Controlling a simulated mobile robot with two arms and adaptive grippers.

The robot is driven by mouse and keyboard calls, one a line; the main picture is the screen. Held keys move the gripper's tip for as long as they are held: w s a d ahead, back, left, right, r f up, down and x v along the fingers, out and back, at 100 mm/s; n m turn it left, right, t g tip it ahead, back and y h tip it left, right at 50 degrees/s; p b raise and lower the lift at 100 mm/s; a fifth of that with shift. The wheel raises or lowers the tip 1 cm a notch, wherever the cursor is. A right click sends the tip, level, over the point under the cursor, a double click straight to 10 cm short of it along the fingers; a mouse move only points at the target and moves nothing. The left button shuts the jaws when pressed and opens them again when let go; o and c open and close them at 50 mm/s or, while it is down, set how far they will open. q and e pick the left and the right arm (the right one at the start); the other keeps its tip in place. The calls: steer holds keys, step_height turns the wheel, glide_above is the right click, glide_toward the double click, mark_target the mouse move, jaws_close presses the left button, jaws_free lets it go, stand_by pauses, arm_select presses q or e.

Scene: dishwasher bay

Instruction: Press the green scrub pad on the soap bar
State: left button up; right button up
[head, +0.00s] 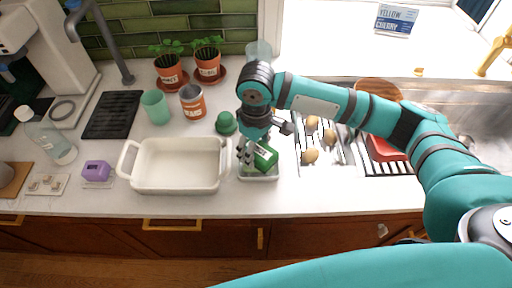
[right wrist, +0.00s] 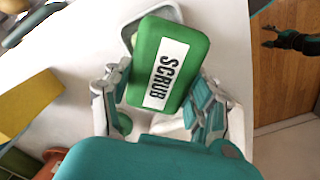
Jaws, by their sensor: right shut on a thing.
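The green scrub pad (head: 266,156) is in my right gripper (head: 254,147), which is shut on it above a small pale dish (head: 258,178). In the right wrist view the pad (right wrist: 170,62), labelled SCRUB, stands between both fingers (right wrist: 165,100). The dish rim (right wrist: 172,11) shows behind it. The pad and fingers hide most of the dish's inside, so I cannot tell whether a soap bar lies there or is touched. A purple block (head: 96,170) sits on a clear tray at the left. A dark gripper, apparently my left (right wrist: 272,36), hangs with its fingers apart before the wooden cabinet.
A white baking dish (head: 178,184) stands just left of the small dish. A green domed thing (head: 226,123) and an orange can (head: 192,103) are behind. Several potato-like items (head: 310,156) lie by the sink to the right. The counter's front edge is close.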

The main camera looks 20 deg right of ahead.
steer(key=shift+f, duration=0.5)
stand_by(0.4)
steer(key=shift+s+f+p, duration=0.1)
steer(key=shift+p, duration=0.5)
stand_by(2.3)
step_height(320, 180, up, 7)
steer(key=p, duration=0.9)
stand_by(0.8)
